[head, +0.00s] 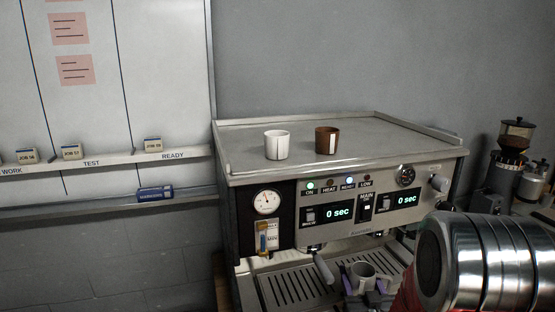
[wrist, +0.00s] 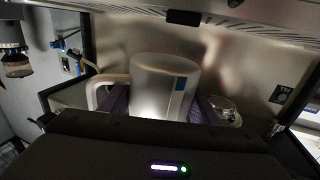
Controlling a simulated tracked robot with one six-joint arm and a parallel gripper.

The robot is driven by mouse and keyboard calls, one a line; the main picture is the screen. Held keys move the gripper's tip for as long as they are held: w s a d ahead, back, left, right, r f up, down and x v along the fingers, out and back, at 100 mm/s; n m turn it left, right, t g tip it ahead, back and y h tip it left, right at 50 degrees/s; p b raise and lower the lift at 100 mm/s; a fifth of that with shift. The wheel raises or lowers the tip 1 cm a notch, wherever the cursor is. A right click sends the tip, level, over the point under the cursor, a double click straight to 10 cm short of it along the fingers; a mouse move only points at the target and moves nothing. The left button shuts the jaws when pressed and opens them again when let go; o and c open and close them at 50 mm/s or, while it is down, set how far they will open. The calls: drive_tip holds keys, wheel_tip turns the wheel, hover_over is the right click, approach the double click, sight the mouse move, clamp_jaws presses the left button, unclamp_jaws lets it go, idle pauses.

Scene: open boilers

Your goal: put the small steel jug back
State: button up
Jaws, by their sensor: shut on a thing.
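My gripper (head: 368,283) is shut on the small steel jug (head: 362,271), a light grey vessel with a side handle, low in front of the espresso machine. The espresso machine (head: 335,182) has a flat top with a raised rim.
A white cup (head: 277,145) and a brown cup (head: 327,140) stand on the machine's top, with clear room around them. A grinder (head: 514,145) stands at the right.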

drive_tip(key=shift+w+f+m+h, duration=0.1)
drive_tip(key=shift+f+m+h, duration=0.2)
drive_tip(key=shift+m+h, duration=0.15)
drive_tip(key=shift+f+h, duration=0.1)
drive_tip(key=shift+h, duration=0.25)
drive_tip(key=shift+f+m+h, duration=0.3)
drive_tip(key=shift+m+h, duration=0.05)
drive_tip(key=shift+h, duration=0.15)
drive_tip(key=shift+d+r+n+y, duration=0.1)
drive_tip(key=shift+r+n+y, duration=0.35)
drive_tip(key=shift+y, duration=0.25)
drive_tip(key=shift+r+n+y, duration=0.25)
drive_tip(key=shift+n+y, duration=0.1)
drive_tip(key=shift+y, duration=0.25)
drive_tip(key=shift+f+h, duration=0.2)
drive_tip(key=shift+h, duration=0.3)
drive_tip(key=shift+f+m+h, duration=0.55)
drive_tip(key=shift+m+h, duration=0.35)
